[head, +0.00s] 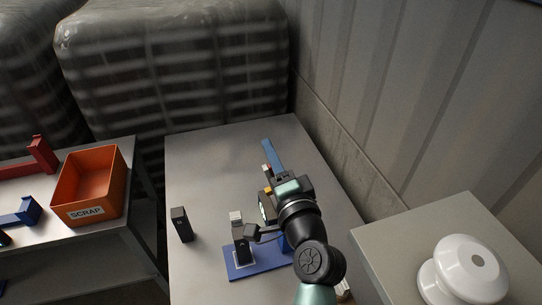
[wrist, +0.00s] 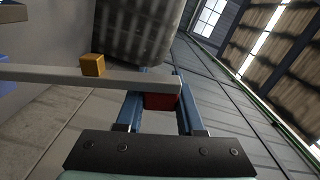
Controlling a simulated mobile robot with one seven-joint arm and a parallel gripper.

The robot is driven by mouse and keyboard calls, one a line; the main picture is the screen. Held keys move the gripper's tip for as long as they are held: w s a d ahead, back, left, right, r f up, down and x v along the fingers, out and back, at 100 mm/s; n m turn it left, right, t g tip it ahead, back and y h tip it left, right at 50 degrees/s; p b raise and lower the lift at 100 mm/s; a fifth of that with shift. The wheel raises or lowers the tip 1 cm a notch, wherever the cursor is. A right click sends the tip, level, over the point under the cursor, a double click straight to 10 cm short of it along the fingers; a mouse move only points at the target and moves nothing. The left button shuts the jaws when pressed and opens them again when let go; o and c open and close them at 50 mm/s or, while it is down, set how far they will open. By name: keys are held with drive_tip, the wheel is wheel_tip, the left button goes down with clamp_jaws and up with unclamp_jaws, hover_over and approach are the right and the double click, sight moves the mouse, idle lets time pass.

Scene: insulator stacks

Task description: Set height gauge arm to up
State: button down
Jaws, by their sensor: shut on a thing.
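The height gauge arm shows in the wrist view as a long grey bar (wrist: 120,77) with a red end block (wrist: 160,101) and a small orange block (wrist: 92,65) on it. My gripper (wrist: 159,92) has blue fingers on both sides of the red end and is shut on it. My arm hides much of the gauge there. A blue base plate (head: 242,271) lies below my wrist, with a dark block with a light top (head: 238,228) standing on it.
A dark upright block (head: 181,224) stands on the grey table (head: 205,160) to the left. An orange SCRAP bin (head: 107,185) is on the left bench. A white insulator (head: 470,266) sits on a stand at right. A wall runs close along the right side.

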drive_tip(key=c, duration=0.5)
unclamp_jaws()
drive_tip(key=shift+s, duration=0.1)
drive_tip(key=shift+b+v, duration=1.35)
drive_tip(key=shift+v, duration=5.05)
